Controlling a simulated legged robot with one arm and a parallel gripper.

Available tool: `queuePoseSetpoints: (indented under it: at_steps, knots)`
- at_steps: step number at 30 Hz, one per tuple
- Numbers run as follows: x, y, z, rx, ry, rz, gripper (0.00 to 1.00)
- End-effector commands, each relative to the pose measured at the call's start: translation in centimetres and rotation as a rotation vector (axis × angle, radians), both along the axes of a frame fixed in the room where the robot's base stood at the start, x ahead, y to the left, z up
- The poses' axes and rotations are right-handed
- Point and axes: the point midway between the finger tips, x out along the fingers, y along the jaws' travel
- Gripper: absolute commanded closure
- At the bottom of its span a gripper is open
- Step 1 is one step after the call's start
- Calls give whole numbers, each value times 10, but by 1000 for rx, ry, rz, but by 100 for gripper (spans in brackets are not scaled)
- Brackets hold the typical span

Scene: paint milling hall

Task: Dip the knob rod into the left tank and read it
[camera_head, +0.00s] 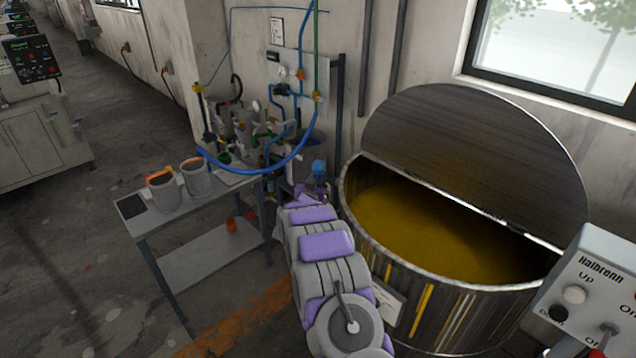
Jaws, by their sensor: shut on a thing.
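My arm reaches away from me, and my gripper (318,190) is at its far end, small and partly hidden by the arm. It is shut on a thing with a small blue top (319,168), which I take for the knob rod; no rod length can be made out. A large round steel tank (440,318) stands just right of my arm, holding yellow paint (425,232). Its half lid (475,160) stands raised at the back. My gripper is left of the tank's rim, not over the paint. Only this tank shows clearly.
A metal table (185,222) at left holds two paint-stained cans (163,190) and other vessels. Blue hose (262,172) and pipework hang behind it. A control box (590,290) stands at lower right. The floor at far left is open.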

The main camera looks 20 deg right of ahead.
Motion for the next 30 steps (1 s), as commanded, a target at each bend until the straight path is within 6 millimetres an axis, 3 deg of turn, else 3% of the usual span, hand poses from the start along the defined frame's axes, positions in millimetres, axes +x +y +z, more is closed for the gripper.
queuePoseSetpoints:
  at_steps: [30]
  knots:
    - [0, 0, 96, 0, -1, -1, 100]
